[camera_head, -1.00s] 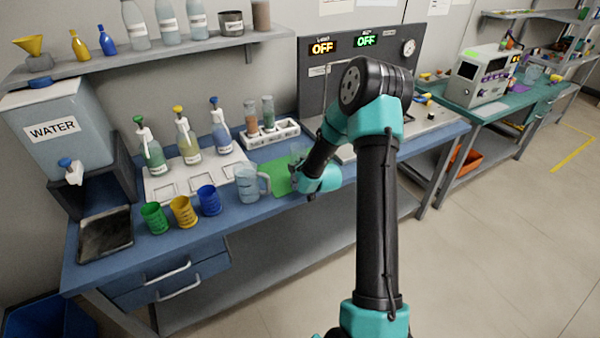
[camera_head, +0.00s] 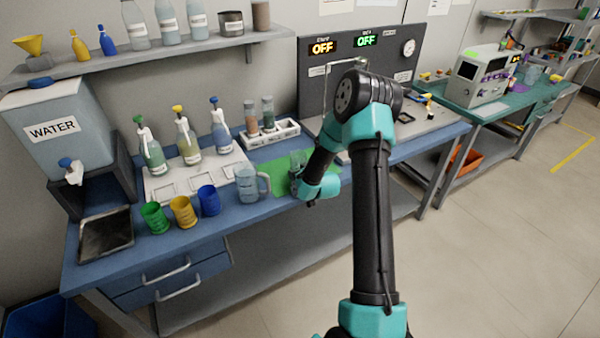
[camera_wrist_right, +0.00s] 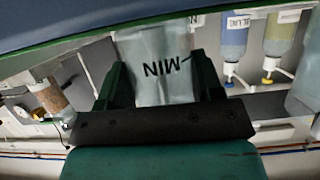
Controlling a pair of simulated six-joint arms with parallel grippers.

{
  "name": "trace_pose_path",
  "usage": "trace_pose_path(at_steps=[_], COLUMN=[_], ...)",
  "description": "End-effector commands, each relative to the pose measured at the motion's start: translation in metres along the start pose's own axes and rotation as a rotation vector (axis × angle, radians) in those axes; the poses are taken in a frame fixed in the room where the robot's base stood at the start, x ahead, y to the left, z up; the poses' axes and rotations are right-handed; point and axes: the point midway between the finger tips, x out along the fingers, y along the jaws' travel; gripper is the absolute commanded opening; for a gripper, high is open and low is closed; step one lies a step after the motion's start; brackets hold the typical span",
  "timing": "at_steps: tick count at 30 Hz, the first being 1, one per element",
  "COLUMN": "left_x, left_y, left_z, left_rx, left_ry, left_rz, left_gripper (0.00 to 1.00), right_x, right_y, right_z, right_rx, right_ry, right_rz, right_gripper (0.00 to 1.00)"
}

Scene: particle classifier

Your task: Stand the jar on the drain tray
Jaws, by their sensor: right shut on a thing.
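A clear jar (camera_head: 298,159) stands upright at the right part of the green mat, partly hidden behind my right gripper (camera_head: 300,184). In the right wrist view, the jar (camera_wrist_right: 158,75) is between my two dark fingers (camera_wrist_right: 155,82), with the mark "MIN" upside down. The right gripper is shut on it. I cannot tell whether its base touches the mat. A dark, shallow drain tray (camera_head: 106,233) lies at the bench's left front, below the tap of the water tank (camera_head: 60,130). My left gripper is not in view.
A clear handled jug (camera_head: 248,184) and blue (camera_head: 208,200), yellow (camera_head: 183,211) and green (camera_head: 154,217) cups stand between the jar and the tray. Pump bottles (camera_head: 187,143) stand behind on a white base. The green mat (camera_head: 275,172) is otherwise clear.

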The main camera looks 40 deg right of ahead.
Motion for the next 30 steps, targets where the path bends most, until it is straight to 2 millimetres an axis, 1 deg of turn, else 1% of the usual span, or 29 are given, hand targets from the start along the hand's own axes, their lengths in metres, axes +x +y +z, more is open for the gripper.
trace_pose_path(at_steps=[1,8,15,19,23,26,30], left_x=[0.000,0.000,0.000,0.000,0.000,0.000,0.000], left_y=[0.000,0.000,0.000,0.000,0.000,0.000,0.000], left_z=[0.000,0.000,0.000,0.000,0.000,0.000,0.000], left_rx=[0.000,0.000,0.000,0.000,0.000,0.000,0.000], left_ry=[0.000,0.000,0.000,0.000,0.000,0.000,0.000], left_rz=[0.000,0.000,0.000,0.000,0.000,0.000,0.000], left_gripper=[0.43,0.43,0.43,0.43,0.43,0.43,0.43], right_x=[0.000,0.000,0.000,-0.002,-0.014,-0.029,-0.055], right_y=[0.000,0.000,0.000,0.000,0.000,0.000,0.001], right_z=[0.000,0.000,0.000,-0.003,-0.003,-0.003,-0.003], right_rx=[0.000,0.000,0.000,0.000,0.000,0.000,0.000], right_ry=[0.000,0.000,0.000,0.000,-0.001,-0.001,-0.002], right_rz=[0.000,0.000,0.000,0.000,0.000,0.000,0.001], right_gripper=[0.63,0.85,0.86,0.86,0.86,0.86,0.86])
